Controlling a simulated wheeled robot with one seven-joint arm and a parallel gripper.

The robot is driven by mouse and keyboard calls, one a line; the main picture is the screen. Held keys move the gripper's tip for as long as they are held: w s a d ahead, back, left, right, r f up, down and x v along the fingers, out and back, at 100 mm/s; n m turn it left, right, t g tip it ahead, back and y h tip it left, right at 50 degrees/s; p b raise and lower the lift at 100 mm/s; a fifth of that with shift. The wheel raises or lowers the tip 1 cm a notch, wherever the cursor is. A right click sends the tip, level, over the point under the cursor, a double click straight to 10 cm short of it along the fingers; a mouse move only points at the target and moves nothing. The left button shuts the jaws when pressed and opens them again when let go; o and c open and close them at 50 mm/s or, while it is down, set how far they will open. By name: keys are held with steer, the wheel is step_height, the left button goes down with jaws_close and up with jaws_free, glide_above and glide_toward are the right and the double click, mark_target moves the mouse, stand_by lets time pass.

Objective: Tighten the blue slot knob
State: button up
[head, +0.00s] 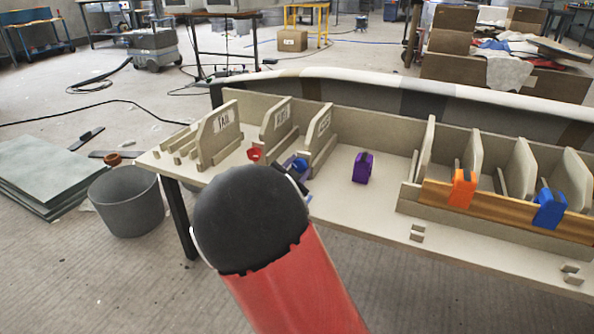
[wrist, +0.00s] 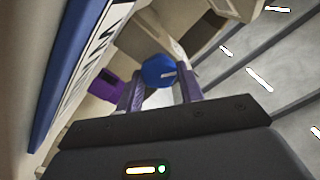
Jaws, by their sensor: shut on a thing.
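The blue slot knob (head: 300,164) is near the labelled upright panels at the left half of the bench, partly hidden by my arm in the head view. In the wrist view the blue knob (wrist: 158,68) is round with a pale slot mark. It lies at the tips of my gripper (wrist: 161,82), whose two purple-grey fingers are shut on its sides. In the head view my gripper is mostly hidden behind my arm's black-and-red link.
A red knob (head: 254,154) is left of the blue one. A purple block (head: 362,168) stands right of it on bare bench. Orange (head: 462,188) and blue (head: 550,209) clips sit on the wooden rail at right. Upright panels (head: 319,137) stand close by.

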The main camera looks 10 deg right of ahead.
steer(key=o, duration=1)
steer(key=v, duration=0.8)
steer(key=shift+p, duration=0.4)
steer(key=shift+w, duration=0.1)
